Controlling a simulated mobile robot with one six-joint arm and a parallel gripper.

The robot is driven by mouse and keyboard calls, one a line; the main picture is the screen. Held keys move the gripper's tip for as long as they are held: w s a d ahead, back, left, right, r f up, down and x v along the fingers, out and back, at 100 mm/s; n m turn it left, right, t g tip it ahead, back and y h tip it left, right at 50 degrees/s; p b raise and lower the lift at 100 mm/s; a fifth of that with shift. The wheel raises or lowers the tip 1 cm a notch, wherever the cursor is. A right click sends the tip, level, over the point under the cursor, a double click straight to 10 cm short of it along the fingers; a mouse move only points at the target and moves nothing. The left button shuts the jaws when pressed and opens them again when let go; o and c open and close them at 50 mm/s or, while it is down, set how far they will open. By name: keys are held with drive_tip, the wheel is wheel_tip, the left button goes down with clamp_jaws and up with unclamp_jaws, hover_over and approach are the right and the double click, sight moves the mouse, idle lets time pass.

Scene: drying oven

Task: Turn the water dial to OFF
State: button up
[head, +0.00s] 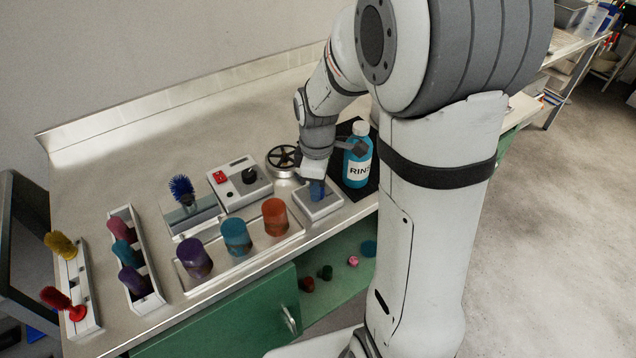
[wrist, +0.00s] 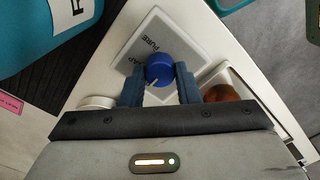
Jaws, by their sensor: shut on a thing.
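The water dial is a round blue knob (wrist: 158,70) with a pale pointer line, on a grey panel plate (wrist: 185,48).
A blue RINSE bottle (head: 357,165) stands on a black mat just right of the dial box. An orange cup (head: 275,216) stands close on the left, with a handwheel (head: 284,157) and a control box (head: 240,184) behind. The back of the bench (head: 200,135) is clear.

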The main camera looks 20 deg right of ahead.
drive_tip(key=shift+w+r, duration=0.1)
drive_tip(key=o, duration=1)
wheel_tip(320, 180, up, 8)
drive_tip(key=shift+f, duration=0.15)
